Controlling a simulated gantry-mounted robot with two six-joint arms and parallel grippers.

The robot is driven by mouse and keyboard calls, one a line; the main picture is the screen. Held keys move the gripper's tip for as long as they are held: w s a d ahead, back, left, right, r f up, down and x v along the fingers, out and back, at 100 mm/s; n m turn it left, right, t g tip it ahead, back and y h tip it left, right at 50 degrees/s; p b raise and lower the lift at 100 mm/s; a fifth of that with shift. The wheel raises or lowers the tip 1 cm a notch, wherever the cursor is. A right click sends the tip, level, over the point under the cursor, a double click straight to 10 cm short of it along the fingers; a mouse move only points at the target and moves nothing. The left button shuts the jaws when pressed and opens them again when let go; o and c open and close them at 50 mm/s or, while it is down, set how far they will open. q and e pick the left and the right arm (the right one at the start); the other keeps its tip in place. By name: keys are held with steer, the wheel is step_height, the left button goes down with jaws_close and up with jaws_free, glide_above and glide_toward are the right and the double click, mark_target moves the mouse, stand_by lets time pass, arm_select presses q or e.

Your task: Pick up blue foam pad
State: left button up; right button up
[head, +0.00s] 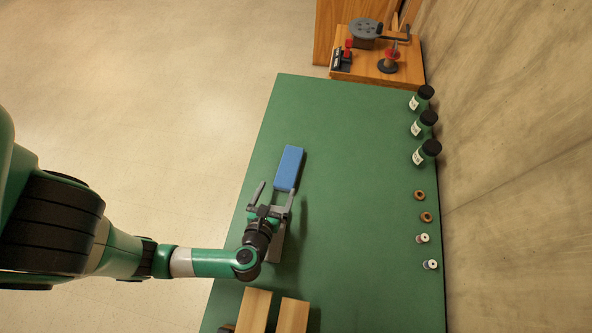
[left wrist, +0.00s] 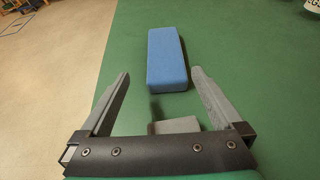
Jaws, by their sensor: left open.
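The blue foam pad (head: 289,167) is a rectangular block lying flat on the green table near its left edge in the head view. In the left wrist view the pad (left wrist: 166,58) lies beyond the fingertips, roughly between their lines. My left gripper (head: 275,188) is open and empty, with its fingers pointing toward the pad's near end. In the left wrist view its two fingers (left wrist: 160,74) are spread apart. A grey block (head: 278,243) sits under or beside the gripper; its top also shows between the fingers in the left wrist view (left wrist: 174,126). My right gripper is not in view.
Two wooden blocks (head: 292,316) stand at the table's near end. Several dark-capped bottles (head: 428,152), brown rings (head: 419,195) and white spools (head: 430,264) line the right edge by the wall. A wooden board with tools (head: 378,68) is at the far end. The green table's middle (head: 350,200) is clear.

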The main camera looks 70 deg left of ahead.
mark_target(289, 167)
arm_select(q)
steer(key=shift+w+r, duration=0.15)
steer(key=shift+w, duration=0.15)
steer(key=shift+w+a, duration=0.25)
steer(key=b+x, duration=0.1)
steer(key=x, duration=0.5)
steer(key=b+x, duration=0.2)
steer(key=x, duration=0.3)
steer(key=shift+w, duration=0.2)
steer(key=shift+d, duration=0.1)
steer(key=c, duration=1.1)
steer(key=shift+c, duration=0.2)
